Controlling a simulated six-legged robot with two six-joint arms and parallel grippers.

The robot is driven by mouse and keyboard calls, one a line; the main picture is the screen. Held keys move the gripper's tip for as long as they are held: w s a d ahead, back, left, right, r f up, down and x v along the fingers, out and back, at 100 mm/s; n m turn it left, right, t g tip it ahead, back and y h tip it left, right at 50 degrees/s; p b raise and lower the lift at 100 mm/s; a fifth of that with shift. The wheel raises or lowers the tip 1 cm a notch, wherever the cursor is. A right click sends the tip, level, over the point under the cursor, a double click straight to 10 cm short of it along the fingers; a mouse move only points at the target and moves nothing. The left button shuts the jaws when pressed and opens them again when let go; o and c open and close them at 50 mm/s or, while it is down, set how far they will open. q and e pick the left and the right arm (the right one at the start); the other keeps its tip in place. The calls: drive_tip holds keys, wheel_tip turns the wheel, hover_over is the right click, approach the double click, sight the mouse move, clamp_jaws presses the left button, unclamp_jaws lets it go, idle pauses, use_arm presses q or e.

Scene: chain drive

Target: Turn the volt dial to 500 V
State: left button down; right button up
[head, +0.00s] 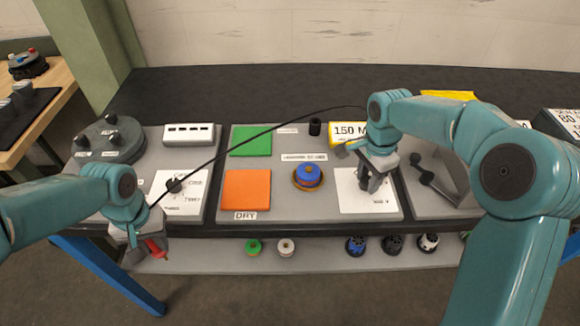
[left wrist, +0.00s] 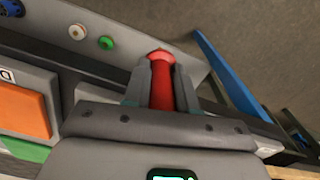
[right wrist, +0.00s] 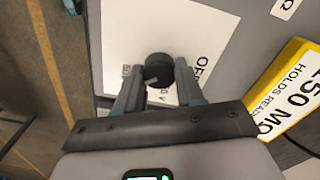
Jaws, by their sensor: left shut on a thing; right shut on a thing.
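The volt dial is a round black knob (right wrist: 158,68) on a white printed card (right wrist: 120,35); "OFF" is printed beside it. My right gripper (right wrist: 157,80) has its fingers on either side of the knob, shut on it. In the head view my right gripper (head: 370,182) points down onto the white card (head: 350,205) and hides most of the knob. I cannot read where the dial points, and no 500 mark is legible. My left gripper (head: 145,247) is shut on a red cylindrical handle (left wrist: 162,82), held in front of the bench's front edge.
A yellow "150" sign (head: 347,133) stands just behind my right gripper. A blue knob (head: 307,175), orange pad (head: 246,190) and green pad (head: 251,141) lie to its left. A thin black cable (head: 250,139) crosses above the panels. Several coloured knobs (head: 355,245) sit on the lower shelf.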

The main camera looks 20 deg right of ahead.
sight(369, 179)
drive_tip(key=shift+w+d+r, duration=0.1)
drive_tip(key=shift+d, duration=0.05)
drive_tip(key=o, duration=1)
use_arm(q)
drive_tip(key=shift+d, duration=0.1)
use_arm(e)
drive_tip(key=shift+o, duration=0.2)
drive_tip(key=shift+r, duration=0.15)
use_arm(q)
drive_tip(key=shift+r, duration=0.3)
use_arm(e)
wheel_tip(369, 179, up, 12)
drive_tip(key=shift+f, duration=0.2)
